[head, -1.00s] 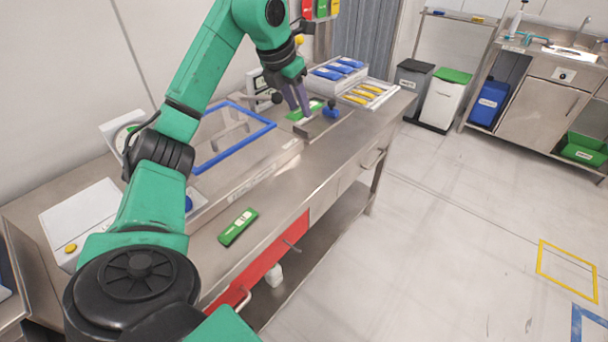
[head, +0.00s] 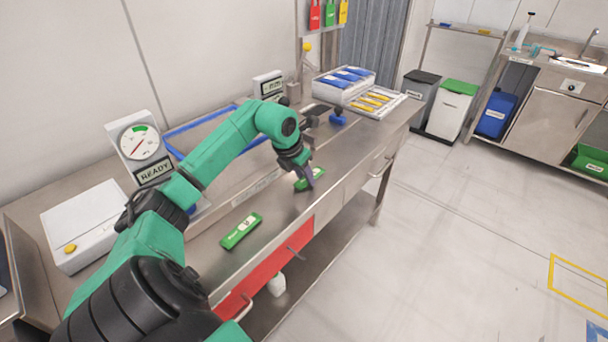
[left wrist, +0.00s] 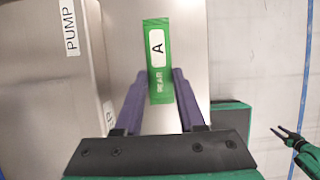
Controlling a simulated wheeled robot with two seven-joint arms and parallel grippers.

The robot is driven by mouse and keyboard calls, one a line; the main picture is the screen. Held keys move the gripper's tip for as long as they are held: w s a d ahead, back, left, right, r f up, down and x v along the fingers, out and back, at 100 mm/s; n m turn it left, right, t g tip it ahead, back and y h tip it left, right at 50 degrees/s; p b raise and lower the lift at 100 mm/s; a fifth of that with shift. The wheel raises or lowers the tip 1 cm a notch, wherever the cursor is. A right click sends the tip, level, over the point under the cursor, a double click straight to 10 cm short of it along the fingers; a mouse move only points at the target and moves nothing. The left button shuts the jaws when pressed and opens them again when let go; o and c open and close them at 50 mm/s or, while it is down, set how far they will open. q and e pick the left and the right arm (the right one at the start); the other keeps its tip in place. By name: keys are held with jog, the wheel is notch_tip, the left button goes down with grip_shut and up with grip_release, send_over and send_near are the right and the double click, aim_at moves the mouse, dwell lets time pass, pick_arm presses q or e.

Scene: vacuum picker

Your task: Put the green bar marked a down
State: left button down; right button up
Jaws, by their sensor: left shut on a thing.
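The green bar marked A (left wrist: 158,28) is between the purple fingers of my left gripper (left wrist: 160,82), which is shut on the bar's near end. In the head view my left gripper (head: 309,178) holds this bar (head: 303,184) low over the front part of the steel worktop (head: 285,207). I cannot tell whether the bar touches the top. The bar's white label with the letter A faces the wrist camera. At the lower right of the left wrist view my right gripper (left wrist: 284,133) shows small and dark, with its two fingers apart and nothing between them.
Another green bar (head: 240,231) lies on the worktop nearer to me. A blue frame (head: 180,133) and a dial reading READY (head: 142,142) stand behind. Trays with blue (head: 347,76) and yellow bars (head: 372,101) are at the far end. Bare worktop lies between the two green bars.

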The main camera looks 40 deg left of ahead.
pick_arm(q)
jog(key=c, duration=0.5)
grip_release()
jog(key=b+v, duration=0.1)
jog(key=v, duration=1.1)
jog(key=shift+b, duration=0.35)
jog(key=shift+d, duration=0.1)
